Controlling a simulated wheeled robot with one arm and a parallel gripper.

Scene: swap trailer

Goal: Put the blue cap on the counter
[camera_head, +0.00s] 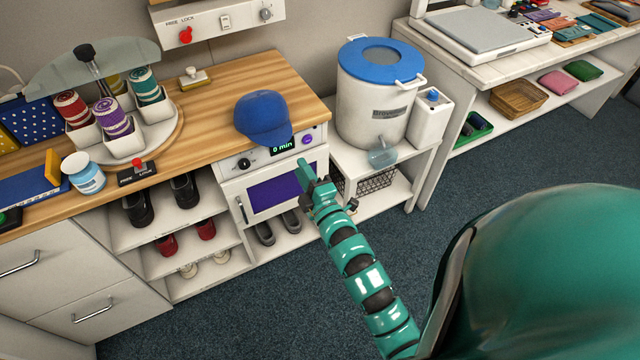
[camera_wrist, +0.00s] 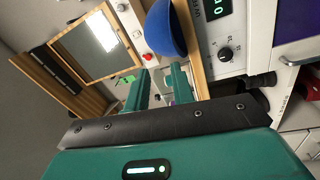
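The blue cap (camera_head: 263,116) rests on the wooden counter (camera_head: 222,103) near its right end, with its brim toward the front edge above the oven panel. In the wrist view the cap (camera_wrist: 164,30) shows beyond the fingers, partly cut off by the top edge. My gripper (camera_head: 305,172) is in front of the oven, below and to the right of the cap and apart from it. In the wrist view the two fingers of my gripper (camera_wrist: 160,82) stand apart with nothing held between them.
The oven (camera_head: 275,190) with a purple window sits under the cap. A carousel of yarn-like rolls (camera_head: 128,138) stands left on the counter. A white bin with a blue lid (camera_head: 375,95) stands to the right. The counter between carousel and cap is mostly clear.

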